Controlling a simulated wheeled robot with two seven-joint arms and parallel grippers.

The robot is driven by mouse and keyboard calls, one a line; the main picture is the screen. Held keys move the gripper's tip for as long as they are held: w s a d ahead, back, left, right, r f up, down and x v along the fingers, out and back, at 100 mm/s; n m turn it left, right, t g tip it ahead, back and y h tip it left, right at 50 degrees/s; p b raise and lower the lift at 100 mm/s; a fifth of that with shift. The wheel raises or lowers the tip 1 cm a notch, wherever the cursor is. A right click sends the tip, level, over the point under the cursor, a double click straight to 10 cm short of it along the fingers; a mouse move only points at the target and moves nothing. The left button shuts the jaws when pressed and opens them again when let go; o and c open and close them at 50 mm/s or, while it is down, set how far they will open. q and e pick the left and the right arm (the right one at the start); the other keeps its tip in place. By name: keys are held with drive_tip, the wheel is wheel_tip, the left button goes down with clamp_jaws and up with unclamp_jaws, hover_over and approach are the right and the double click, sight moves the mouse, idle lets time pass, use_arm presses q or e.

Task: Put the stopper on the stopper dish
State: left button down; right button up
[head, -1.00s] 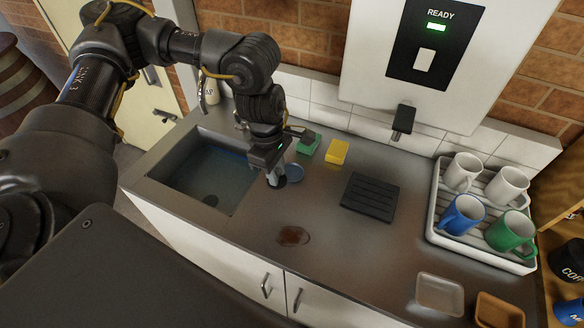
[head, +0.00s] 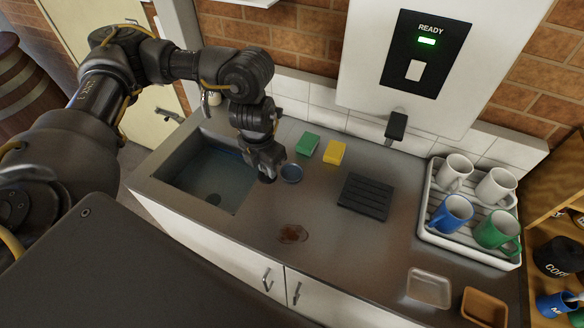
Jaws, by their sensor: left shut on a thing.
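My left gripper (head: 266,173) points down over the counter, close to the sink's right edge. It is shut on a small dark thing at its fingertips, which looks like the stopper (head: 267,180); the fingers hide most of it. The dish looks empty. I cannot tell how high the stopper is above the counter. My right gripper is not in view.
The sink (head: 160,187) holds water, with a dark drain at its bottom. Behind the dish are a green sponge (head: 307,144) and a yellow sponge (head: 334,152). A black ribbed mat (head: 365,197) and a mug rack (head: 470,247) are to the right. A brown spill (head: 292,233) lies in front.

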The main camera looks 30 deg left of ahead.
use_arm(q)
drive_tip(key=w+f, duration=0.2)
drive_tip(key=w, duration=0.1)
drive_tip(key=w+f+p, duration=0.1)
drive_tip(key=w+f, duration=0.2)
drive_tip(key=w, duration=0.1)
drive_tip(key=w+f, duration=0.3)
drive_tip(key=w, duration=0.1)
drive_tip(key=shift+w+d+f, duration=0.15)
drive_tip(key=shift+w+d, duration=0.05)
drive_tip(key=shift+d, duration=0.2)
drive_tip(key=shift+w+f, duration=0.25)
drive_tip(key=shift+f, duration=0.1)
wheel_tip(320, 180, down, 2)
drive_tip(key=shift+f+p, duration=0.15)
drive_tip(key=shift+p, duration=0.4)
drive_tip(key=shift+f, duration=0.4)
drive_tip(key=shift+f, duration=0.1)
drive_tip(key=c, duration=1.2)
unclamp_jaws()
drive_tip(key=shift+c, duration=0.2)
